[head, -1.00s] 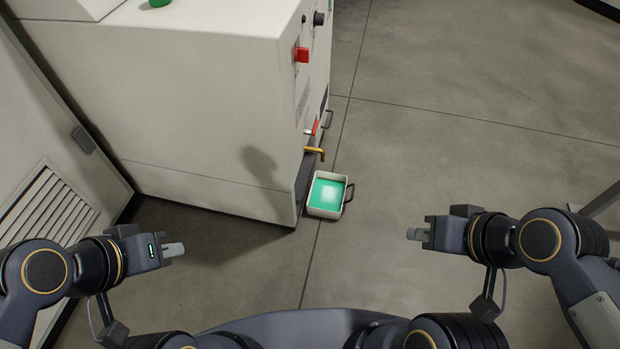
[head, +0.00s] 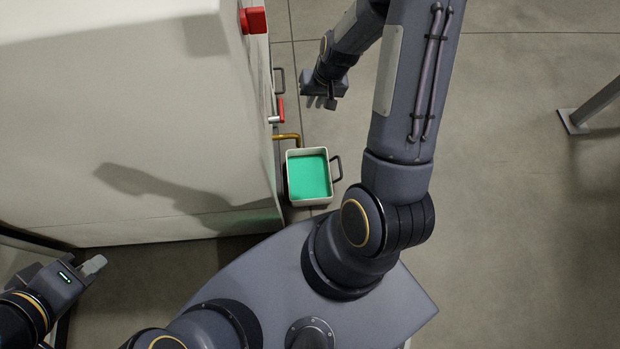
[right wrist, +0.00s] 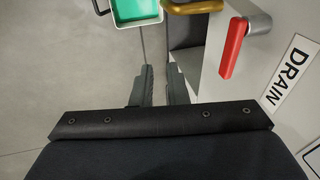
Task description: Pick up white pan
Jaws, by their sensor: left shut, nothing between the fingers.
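The pan's near edge also shows at the top of the right wrist view (right wrist: 137,24). My right gripper (head: 321,103) is above and beyond the pan in the head view, apart from it. In the right wrist view its two fingers (right wrist: 161,88) are spread with nothing between them. My left gripper (head: 95,265) is at the lower left, shut and empty, far from the pan.
The white machine (head: 130,120) stands close left of the pan. A brass drain pipe (head: 287,137) reaches out at the pan's far edge, near a red lever (head: 281,110). A DRAIN label (right wrist: 290,73) is on the machine. Open floor (head: 500,200) lies to the right.

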